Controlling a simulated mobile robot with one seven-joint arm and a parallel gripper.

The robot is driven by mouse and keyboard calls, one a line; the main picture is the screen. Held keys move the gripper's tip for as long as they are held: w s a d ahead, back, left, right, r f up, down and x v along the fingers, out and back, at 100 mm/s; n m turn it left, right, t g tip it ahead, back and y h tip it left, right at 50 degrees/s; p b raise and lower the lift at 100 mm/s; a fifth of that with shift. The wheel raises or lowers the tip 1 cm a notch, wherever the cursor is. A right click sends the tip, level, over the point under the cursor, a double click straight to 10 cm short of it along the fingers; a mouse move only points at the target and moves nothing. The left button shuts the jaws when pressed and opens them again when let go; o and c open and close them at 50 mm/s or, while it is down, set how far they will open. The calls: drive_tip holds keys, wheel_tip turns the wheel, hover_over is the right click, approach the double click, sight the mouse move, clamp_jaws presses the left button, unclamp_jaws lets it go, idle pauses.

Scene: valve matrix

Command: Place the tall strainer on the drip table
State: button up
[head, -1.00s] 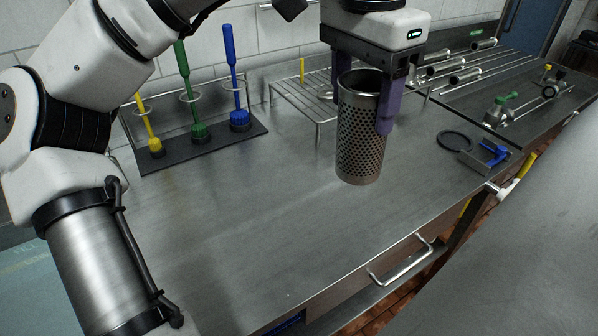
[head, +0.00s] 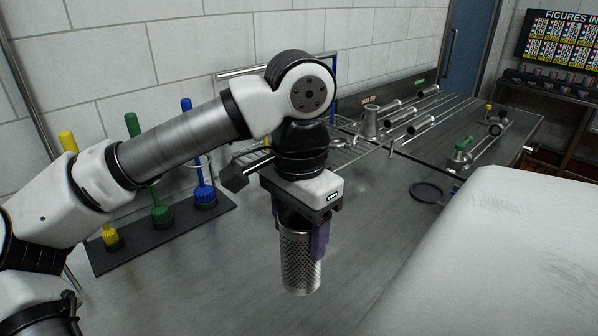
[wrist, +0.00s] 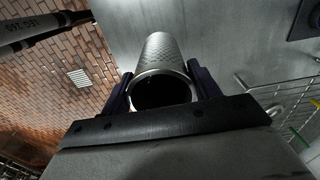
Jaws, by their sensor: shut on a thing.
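The tall strainer (head: 300,263) is a perforated steel cylinder, held upright below my gripper (head: 298,232). The purple fingers are shut on its upper part, one on each side. In the wrist view the strainer (wrist: 165,53) extends away from between the fingers, its dark open mouth facing the camera. It hangs in front of the steel worktop (head: 200,290); I cannot tell its exact height above it. A steel surface with long rods (head: 462,125) at the back right may be the drip table; no label confirms this.
A wire rack (head: 350,158) stands behind my gripper. A dark holder (head: 185,228) with yellow, green and blue brushes is at the left. Several metal tubes (head: 420,125) and a green-handled valve (head: 461,155) lie at the back right. A black ring (head: 426,192) is right of the strainer.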

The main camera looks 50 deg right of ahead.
sight(299, 267)
wheel_tip(299, 267, down, 8)
drive_tip(key=shift+f+p, duration=0.15)
drive_tip(key=shift+p, duration=0.3)
drive_tip(key=o, duration=1.5)
drive_tip(key=shift+f, duration=0.1)
wheel_tip(299, 267, up, 12)
drive_tip(key=shift+r+b, duration=0.1)
drive_tip(key=shift+b, duration=0.55)
